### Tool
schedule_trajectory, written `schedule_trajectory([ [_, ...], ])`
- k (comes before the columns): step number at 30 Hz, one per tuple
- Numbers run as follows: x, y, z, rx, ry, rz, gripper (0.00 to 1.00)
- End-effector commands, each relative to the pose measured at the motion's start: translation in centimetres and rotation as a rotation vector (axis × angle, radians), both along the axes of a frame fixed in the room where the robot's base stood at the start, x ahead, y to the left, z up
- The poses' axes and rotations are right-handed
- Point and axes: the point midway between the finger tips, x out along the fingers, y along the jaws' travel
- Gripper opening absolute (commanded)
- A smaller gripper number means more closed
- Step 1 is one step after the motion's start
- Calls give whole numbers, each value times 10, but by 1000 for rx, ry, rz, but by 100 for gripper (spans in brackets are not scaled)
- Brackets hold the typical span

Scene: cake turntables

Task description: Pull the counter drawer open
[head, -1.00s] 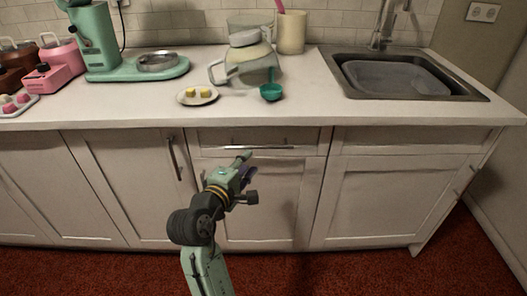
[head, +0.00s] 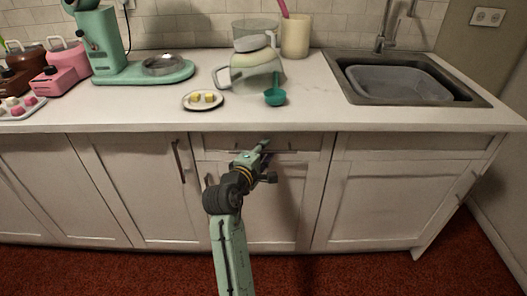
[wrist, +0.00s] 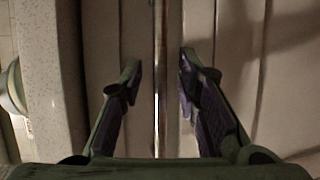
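The counter drawer (head: 313,142) is the shallow front under the worktop, above a cabinet door, and looks closed. Its thin metal bar handle (head: 289,151) runs level across it, partly hidden by my gripper (head: 267,161). In the wrist view the handle (wrist: 160,60) shows as a shiny upright line between the two fingers of my gripper (wrist: 159,72). The fingers are open, one on each side of the bar, with a gap on both sides. I cannot tell exactly how deep the bar sits between them.
The white worktop (head: 350,118) juts above the drawer. On it stand a pitcher (head: 258,72), a green scoop (head: 275,97), a small plate (head: 188,103) and a green mixer (head: 98,45). A sink (head: 400,80) is at right. A door with an upright handle (head: 180,161) is left of the drawer.

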Motion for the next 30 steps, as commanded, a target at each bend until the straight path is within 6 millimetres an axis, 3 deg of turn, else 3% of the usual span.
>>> schedule_trajectory([
  [13,0,0,0,0,0,0,0],
  [30,0,0,0,-1,0,0,0],
])
